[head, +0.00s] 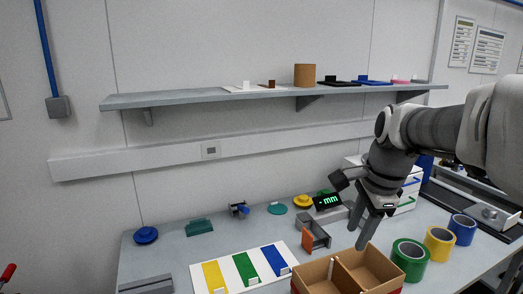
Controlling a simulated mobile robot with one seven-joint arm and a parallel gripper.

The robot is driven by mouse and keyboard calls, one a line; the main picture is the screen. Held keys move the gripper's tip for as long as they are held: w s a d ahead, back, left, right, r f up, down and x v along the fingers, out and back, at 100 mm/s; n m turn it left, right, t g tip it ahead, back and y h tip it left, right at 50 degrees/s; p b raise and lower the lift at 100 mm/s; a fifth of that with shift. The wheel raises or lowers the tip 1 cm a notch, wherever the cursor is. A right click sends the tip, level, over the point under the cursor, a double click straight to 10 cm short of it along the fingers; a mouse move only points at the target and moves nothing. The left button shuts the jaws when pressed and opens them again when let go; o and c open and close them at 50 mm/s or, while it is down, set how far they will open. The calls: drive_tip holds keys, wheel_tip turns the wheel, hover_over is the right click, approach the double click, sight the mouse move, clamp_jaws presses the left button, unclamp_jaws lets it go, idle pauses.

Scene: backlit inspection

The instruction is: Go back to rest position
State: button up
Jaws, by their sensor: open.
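My arm reaches in from the right in the head view. My gripper (361,229) points down with its fingers apart, just above the back of the open cardboard box (318,272). I see nothing between the fingers. The box has a divider down its middle, and its front is cut off by the lower picture edge.
A white board (227,275) with yellow, green and blue strips lies left of the box. Green (409,258), yellow (439,242) and blue (462,229) rolls stand right of it. A grey shelf (200,98) with small items hangs above.

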drive_tip(key=s+a+f+n+t, duration=0.1)
drive_tip(key=s+a+n, duration=0.1)
drive_tip(key=s+n, duration=0.6)
drive_tip(key=s+a+f+n+t, duration=0.1)
drive_tip(key=s+a+n+t, duration=0.1)
drive_tip(key=s+n, duration=0.7)
drive_tip(key=shift+a+f+h, duration=0.2)
drive_tip(key=shift+a+h, duration=0.15)
drive_tip(key=shift+h, duration=0.05)
